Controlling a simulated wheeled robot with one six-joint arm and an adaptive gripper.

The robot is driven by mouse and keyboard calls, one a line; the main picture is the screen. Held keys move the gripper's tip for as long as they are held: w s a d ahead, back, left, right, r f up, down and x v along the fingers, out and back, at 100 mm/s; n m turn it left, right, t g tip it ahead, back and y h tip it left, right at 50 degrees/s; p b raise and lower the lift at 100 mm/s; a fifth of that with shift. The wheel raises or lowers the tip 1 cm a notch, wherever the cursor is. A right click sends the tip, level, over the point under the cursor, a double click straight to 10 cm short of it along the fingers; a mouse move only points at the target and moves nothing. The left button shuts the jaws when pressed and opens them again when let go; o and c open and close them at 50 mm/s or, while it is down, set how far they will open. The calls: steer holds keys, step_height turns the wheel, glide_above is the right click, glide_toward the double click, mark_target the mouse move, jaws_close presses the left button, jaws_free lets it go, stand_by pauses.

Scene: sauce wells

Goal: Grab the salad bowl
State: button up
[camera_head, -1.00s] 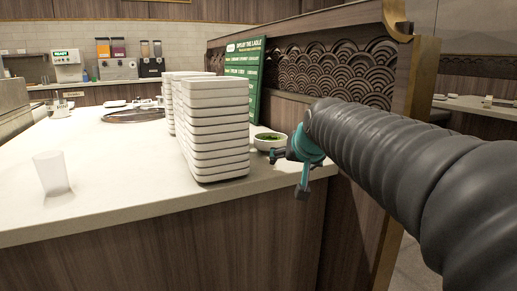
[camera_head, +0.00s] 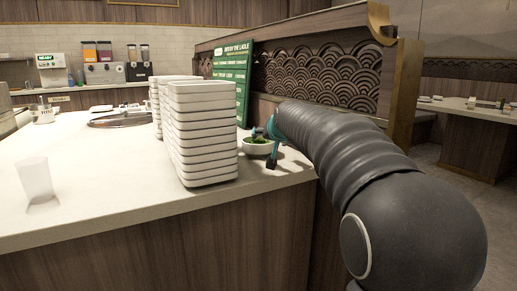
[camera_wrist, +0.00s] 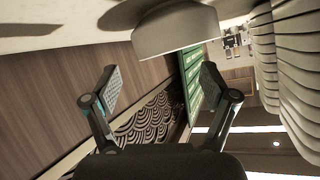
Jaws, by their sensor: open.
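The salad bowl (camera_head: 257,147) is small and white with green leaves in it. It stands on the counter to the right of the white tray stacks. My gripper (camera_head: 264,148) is at the bowl's near right side in the head view, and hides part of it. In the wrist view the pale underside and wall of the bowl (camera_wrist: 175,30) show at the top, beyond the fingertips. My gripper (camera_wrist: 160,82) is open there, with nothing between its two fingers. I cannot tell whether a finger touches the bowl.
Tall stacks of white trays (camera_head: 204,135) stand close on the bowl's left. A green menu board (camera_head: 232,80) and a wooden partition (camera_head: 330,65) stand behind. A clear cup (camera_head: 35,180) is at the far left. The front counter between cup and trays is clear.

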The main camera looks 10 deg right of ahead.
mark_target(269, 142)
steer(key=shift+d+x, duration=0.2)
steer(key=shift+x, duration=1.15)
steer(key=shift+d+x, duration=0.15)
steer(key=shift+x, duration=1.2)
steer(key=shift+s, duration=0.1)
steer(key=c, duration=1.4)
steer(key=shift+f, duration=0.2)
jaws_close()
